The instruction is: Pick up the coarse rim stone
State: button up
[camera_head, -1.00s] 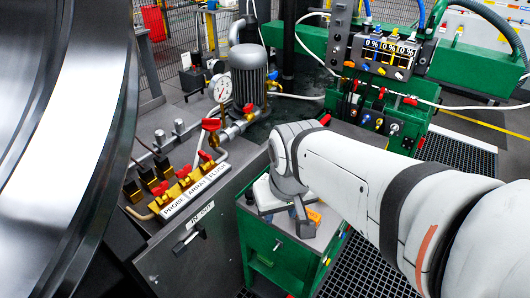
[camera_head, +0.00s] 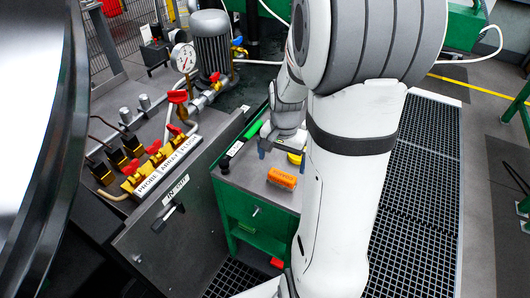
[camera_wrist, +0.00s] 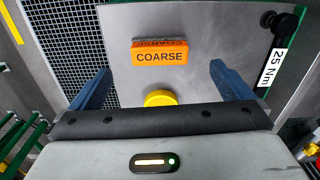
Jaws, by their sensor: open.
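The coarse rim stone is an orange block (camera_wrist: 160,53) marked COARSE. In the wrist view it lies on the grey top of the green cabinet, ahead of my gripper and roughly centred between the fingers. It also shows in the head view (camera_head: 282,178), near the front of the cabinet top. My gripper (camera_wrist: 160,84) is open and empty, with a blue finger on each side, apart from the stone. In the head view my gripper (camera_head: 283,145) is behind the stone, partly hidden by my arm.
A yellow round object (camera_wrist: 160,98) sits between the stone and my gripper's palm. A tool labelled 25 Nm (camera_wrist: 272,60) lies at the right. The green cabinet (camera_head: 258,222) stands beside a grey panel with red-handled valves (camera_head: 155,147). Grating (camera_head: 425,190) covers the floor at right.

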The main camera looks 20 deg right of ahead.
aim_at(282, 175)
jog(key=shift+w+d+f+m, duration=0.15)
jog(key=shift+d+f+m, duration=0.25)
jog(key=shift+f, duration=0.5)
notch_tip(282, 175, down, 7)
jog(key=shift+w+f, duration=0.15)
jog(key=shift+c, duration=0.4)
jog(key=c, duration=1)
